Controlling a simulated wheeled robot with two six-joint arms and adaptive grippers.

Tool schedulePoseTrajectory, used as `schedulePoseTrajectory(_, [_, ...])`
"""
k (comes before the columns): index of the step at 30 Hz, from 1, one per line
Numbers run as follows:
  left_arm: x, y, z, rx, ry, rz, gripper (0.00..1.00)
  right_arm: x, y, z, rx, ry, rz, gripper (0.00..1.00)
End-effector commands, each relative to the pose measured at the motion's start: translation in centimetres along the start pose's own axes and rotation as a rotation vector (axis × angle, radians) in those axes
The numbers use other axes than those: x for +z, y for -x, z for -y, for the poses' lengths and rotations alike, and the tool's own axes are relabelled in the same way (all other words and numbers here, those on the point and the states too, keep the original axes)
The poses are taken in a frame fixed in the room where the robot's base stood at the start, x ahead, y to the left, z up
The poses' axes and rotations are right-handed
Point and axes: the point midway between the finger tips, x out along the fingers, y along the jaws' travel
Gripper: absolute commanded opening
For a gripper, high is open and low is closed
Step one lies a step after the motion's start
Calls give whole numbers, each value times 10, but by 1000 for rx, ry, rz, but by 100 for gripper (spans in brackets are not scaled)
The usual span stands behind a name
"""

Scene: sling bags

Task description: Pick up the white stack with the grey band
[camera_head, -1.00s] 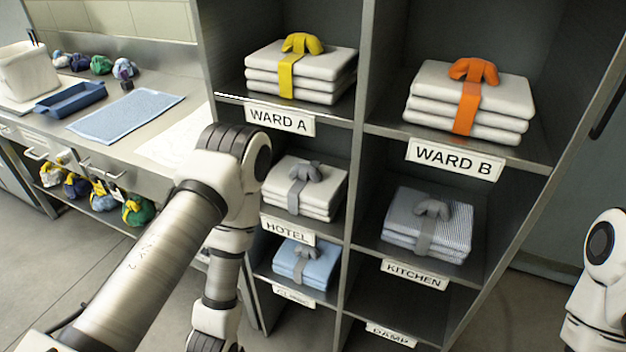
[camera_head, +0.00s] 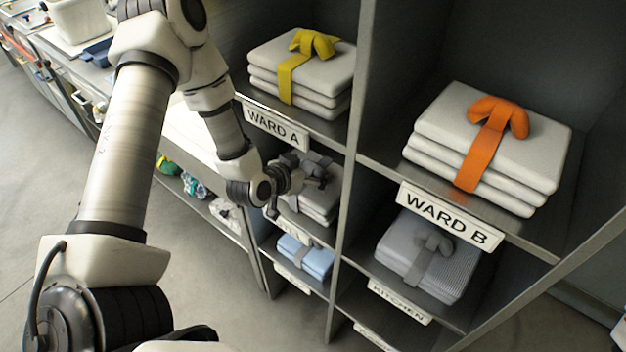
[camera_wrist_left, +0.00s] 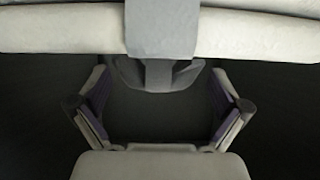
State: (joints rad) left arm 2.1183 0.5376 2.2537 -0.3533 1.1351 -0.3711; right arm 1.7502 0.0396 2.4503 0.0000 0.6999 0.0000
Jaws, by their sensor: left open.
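The white stack with the grey band (camera_head: 322,204) lies in the middle-left compartment, partly hidden behind my left gripper (camera_head: 298,190). In the left wrist view the white stack (camera_wrist_left: 60,32) spans the top, with its grey band (camera_wrist_left: 161,30) running down the middle to the grey bow. My left gripper is open, with one finger on each side of the bow (camera_wrist_left: 160,76) in that view. I see nothing held between the fingers. Whether they touch the bow, I cannot tell. My right gripper is out of view.
Above is a white stack with a yellow band (camera_head: 300,75), on the shelf labelled WARD A (camera_head: 275,125). A white stack with an orange band (camera_head: 490,150) and a grey striped stack (camera_head: 428,262) fill compartments to the right. A blue stack (camera_head: 305,257) lies below. A divider (camera_head: 350,150) stands close right.

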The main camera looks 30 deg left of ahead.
Motion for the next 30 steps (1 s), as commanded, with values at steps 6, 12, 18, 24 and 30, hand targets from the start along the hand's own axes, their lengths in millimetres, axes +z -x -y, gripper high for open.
schedulePoseTrajectory(6, [1,-9,-1,1,3,1,100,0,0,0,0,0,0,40])
schedulePoseTrajectory(12, [0,-8,-1,1,2,1,50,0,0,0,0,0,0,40])
schedulePoseTrajectory(18, [0,-8,0,0,2,0,3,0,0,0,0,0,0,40])
schedulePoseTrajectory(24, [0,-8,0,0,2,1,3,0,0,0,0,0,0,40])
schedulePoseTrajectory(30, [-6,0,0,0,4,-3,3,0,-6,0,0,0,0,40])
